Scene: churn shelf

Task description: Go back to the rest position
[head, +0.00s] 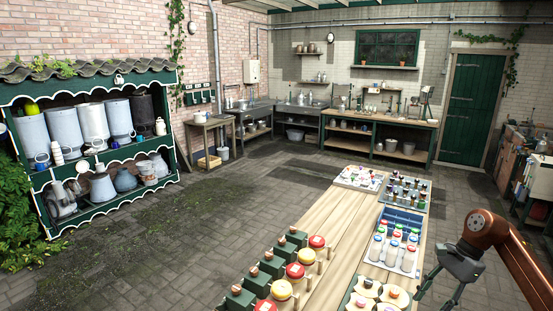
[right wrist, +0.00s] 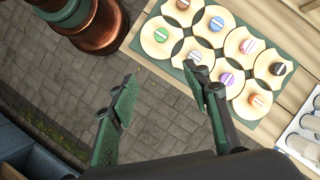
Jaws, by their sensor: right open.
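My right gripper (head: 438,292) hangs at the lower right of the head view, beside the right edge of the long wooden table (head: 318,225). In the right wrist view the same gripper (right wrist: 160,82) has its two green-padded fingers spread apart, with nothing between them. Paving shows below the gap. A green tray (right wrist: 212,78) of pale round discs with coloured knobs lies on the table just beyond the right finger. My left gripper is in neither view.
The table carries a blue crate (head: 402,219), capped bottles (head: 393,246) and a row of green blocks with red-topped jars (head: 296,271). A green shelf of churns (head: 97,205) stands at the left. A dark green and copper round body (right wrist: 103,25) shows beside the table. The paved floor (head: 150,245) is clear.

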